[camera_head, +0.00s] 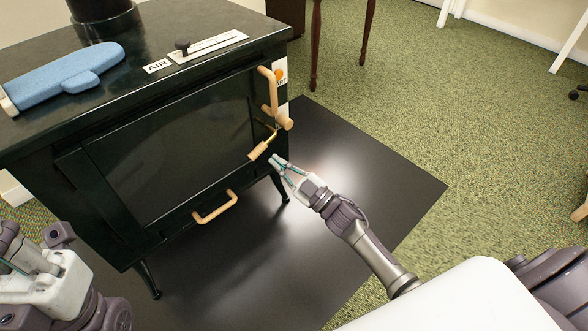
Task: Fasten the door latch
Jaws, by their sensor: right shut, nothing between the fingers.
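A dark stove has a glass-fronted door (180,145) that looks closed or nearly so. Near the door's right edge, a short wooden grip on a brass rod (258,151) points down and to the left; it looks like the latch handle. Above it, a larger wooden handle (268,92) stands upright at the stove's corner. My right gripper (277,161) is shut and empty, just right of the brass-rod grip, with a small apparent gap. My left gripper (35,275) is partly in view at the lower left, away from the door; its fingertips are not clear.
A blue mitt (65,75) lies on the stove top, near an AIR slider with a dark knob (183,46). A wooden pull (215,208) sits below the door.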

